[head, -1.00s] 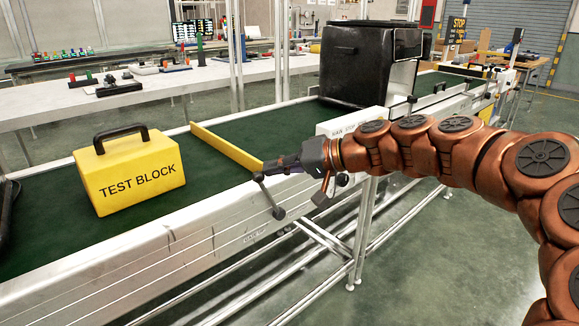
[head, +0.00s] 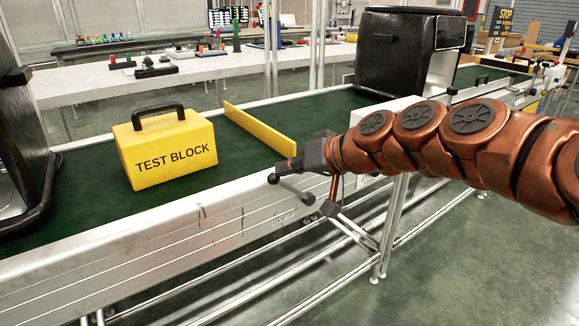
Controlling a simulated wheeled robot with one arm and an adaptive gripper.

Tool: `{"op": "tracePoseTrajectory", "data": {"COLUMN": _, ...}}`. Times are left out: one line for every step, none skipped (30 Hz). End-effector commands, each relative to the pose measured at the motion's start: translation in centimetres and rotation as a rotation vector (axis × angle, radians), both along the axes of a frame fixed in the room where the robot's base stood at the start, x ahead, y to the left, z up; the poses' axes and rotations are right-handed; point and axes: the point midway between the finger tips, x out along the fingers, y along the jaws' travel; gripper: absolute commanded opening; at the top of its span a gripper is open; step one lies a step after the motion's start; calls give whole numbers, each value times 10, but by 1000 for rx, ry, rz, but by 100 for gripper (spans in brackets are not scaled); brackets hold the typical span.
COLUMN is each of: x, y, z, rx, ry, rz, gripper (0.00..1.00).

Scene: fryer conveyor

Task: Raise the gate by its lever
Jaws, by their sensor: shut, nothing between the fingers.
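The yellow gate (head: 262,130) is a long flat bar standing across the green conveyor belt, to the right of the test block. Its lever (head: 292,189) is a dark grey rod with rounded ends at the near side of the conveyor, close to the gate's near end. The lever slopes gently down to the right. My gripper (head: 284,166) is shut and empty, pointing left just above the lever's left end. I cannot tell whether it touches the lever. Part of the gate's near end is close behind my gripper.
A yellow test block (head: 168,152) with a black handle stands on the belt (head: 85,190) left of the gate. A black housing (head: 402,55) covers the belt at the back right. Another black machine (head: 22,140) stands at the left edge. The floor at front right is clear.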

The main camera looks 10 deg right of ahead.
Motion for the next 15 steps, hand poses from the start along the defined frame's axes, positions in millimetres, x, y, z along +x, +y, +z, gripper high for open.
{"op": "tracePoseTrajectory", "data": {"x": -1, "y": 3, "z": -5, "rx": -2, "ry": 9, "rz": 8, "gripper": 0}}
{"op": "tracePoseTrajectory", "data": {"x": -2, "y": 3, "z": -5, "rx": -2, "ry": 10, "rz": 9, "gripper": 0}}
{"op": "tracePoseTrajectory", "data": {"x": -2, "y": 3, "z": -5, "rx": -1, "ry": 10, "rz": 9, "gripper": 0}}
{"op": "tracePoseTrajectory", "data": {"x": -2, "y": 3, "z": -5, "rx": -2, "ry": 10, "rz": 10, "gripper": 0}}
{"op": "tracePoseTrajectory", "data": {"x": -2, "y": 3, "z": -6, "rx": -2, "ry": 11, "rz": 10, "gripper": 0}}
{"op": "tracePoseTrajectory", "data": {"x": -2, "y": 3, "z": -6, "rx": -2, "ry": 11, "rz": 10, "gripper": 0}}
{"op": "tracePoseTrajectory", "data": {"x": -2, "y": 3, "z": -6, "rx": -2, "ry": 12, "rz": 11, "gripper": 0}}
{"op": "tracePoseTrajectory", "data": {"x": -2, "y": 3, "z": -5, "rx": -2, "ry": 12, "rz": 12, "gripper": 0}}
{"op": "tracePoseTrajectory", "data": {"x": -2, "y": 2, "z": -4, "rx": -2, "ry": 12, "rz": 12, "gripper": 0}}
{"op": "tracePoseTrajectory", "data": {"x": -2, "y": 2, "z": -3, "rx": -2, "ry": 12, "rz": 12, "gripper": 0}}
{"op": "tracePoseTrajectory", "data": {"x": -2, "y": 0, "z": -1, "rx": -2, "ry": 12, "rz": 12, "gripper": 0}}
{"op": "tracePoseTrajectory", "data": {"x": -2, "y": -2, "z": 3, "rx": -1, "ry": 11, "rz": 11, "gripper": 0}}
{"op": "tracePoseTrajectory", "data": {"x": -1, "y": -4, "z": 6, "rx": -2, "ry": 10, "rz": 11, "gripper": 0}}
{"op": "tracePoseTrajectory", "data": {"x": -1, "y": -6, "z": 11, "rx": -1, "ry": 7, "rz": 9, "gripper": 0}}
{"op": "tracePoseTrajectory", "data": {"x": 0, "y": -11, "z": 17, "rx": -1, "ry": 4, "rz": 6, "gripper": 0}}
